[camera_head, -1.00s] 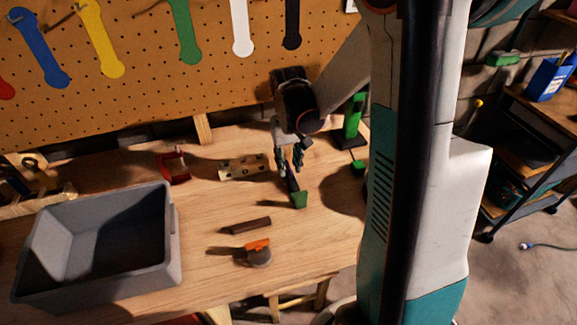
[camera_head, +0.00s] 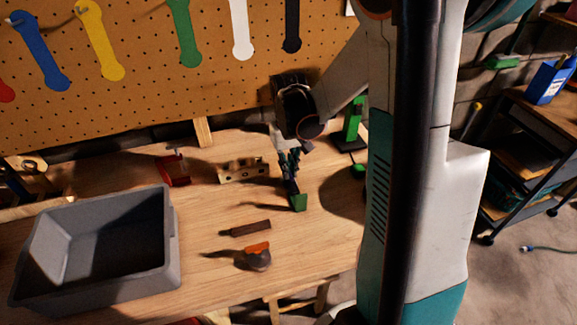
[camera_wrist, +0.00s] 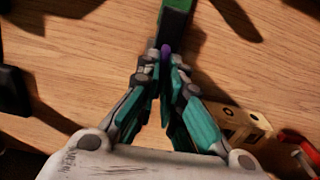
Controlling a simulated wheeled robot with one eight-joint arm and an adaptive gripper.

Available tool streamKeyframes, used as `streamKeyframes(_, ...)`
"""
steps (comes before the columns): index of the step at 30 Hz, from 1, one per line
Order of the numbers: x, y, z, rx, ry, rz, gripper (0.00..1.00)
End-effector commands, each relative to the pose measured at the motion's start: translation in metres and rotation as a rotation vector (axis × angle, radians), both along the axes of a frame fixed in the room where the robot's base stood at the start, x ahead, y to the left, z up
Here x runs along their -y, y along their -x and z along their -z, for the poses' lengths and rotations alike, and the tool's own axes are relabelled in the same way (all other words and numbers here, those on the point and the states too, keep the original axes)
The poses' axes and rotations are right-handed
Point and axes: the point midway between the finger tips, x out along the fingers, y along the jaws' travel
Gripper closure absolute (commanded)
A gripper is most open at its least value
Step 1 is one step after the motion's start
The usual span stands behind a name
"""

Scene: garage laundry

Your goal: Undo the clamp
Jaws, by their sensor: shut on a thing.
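My gripper (camera_head: 289,165) reaches down over the middle of the workbench. In the wrist view my gripper's fingers (camera_wrist: 164,68) are closed around a slim dark piece with a green block-like end (camera_wrist: 177,18). A small purple spot shows at the fingertips. In the head view this green end (camera_head: 298,202) lies just in front of the fingers, low over the wood. I cannot tell whether it is the clamp. A red frame that looks like a clamp (camera_head: 175,172) stands apart to the left. A green upright on a black base (camera_head: 353,125) stands to the right.
A pale block with holes (camera_head: 243,170) is close left of my gripper. A dark brown bar (camera_head: 246,229) and an orange-and-grey tool (camera_head: 257,257) lie in front. A grey bin (camera_head: 172,250) fills the bench's left. The pegboard (camera_head: 150,100) rises behind.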

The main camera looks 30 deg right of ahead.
Motion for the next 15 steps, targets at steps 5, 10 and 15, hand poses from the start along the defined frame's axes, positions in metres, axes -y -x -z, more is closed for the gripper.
streamKeyframes(5,0.0000,0.0000,0.0001,0.000,0.000,-0.098,1.00)
streamKeyframes(10,0.0000,0.0001,0.0003,0.000,0.000,-0.240,1.00)
streamKeyframes(15,0.0000,0.0002,0.0005,0.000,0.000,-0.401,1.00)
